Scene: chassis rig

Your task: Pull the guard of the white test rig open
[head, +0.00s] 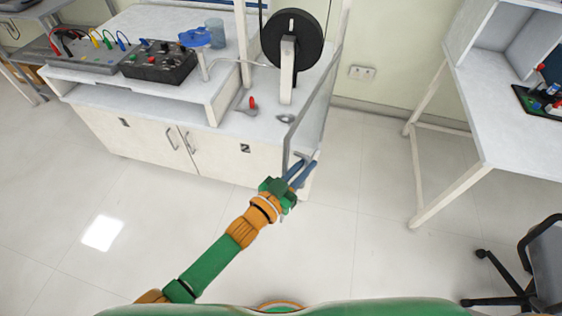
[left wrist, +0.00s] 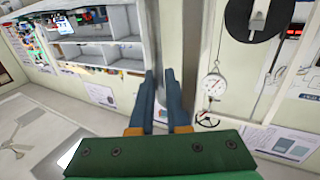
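The white test rig (head: 288,68), with a large black wheel (head: 293,38), stands at the right end of the bench in the head view. Its guard (head: 309,112) is a pale grey-framed panel at the rig's right side, reaching toward me past the bench edge. My left gripper (head: 305,162) is at the guard's lower near corner, beside a small grey bar there. Its two blue fingers, also in the left wrist view (left wrist: 159,76), stand apart with a narrow gap. I cannot make out a handle clamped between them. My right gripper is not in view.
A red-handled part (head: 252,104) and a small metal ring (head: 286,118) lie on the bench top. A black control box (head: 158,62) stands further left. A white table (head: 510,110) and an office chair (head: 540,262) are at right. The floor between is clear.

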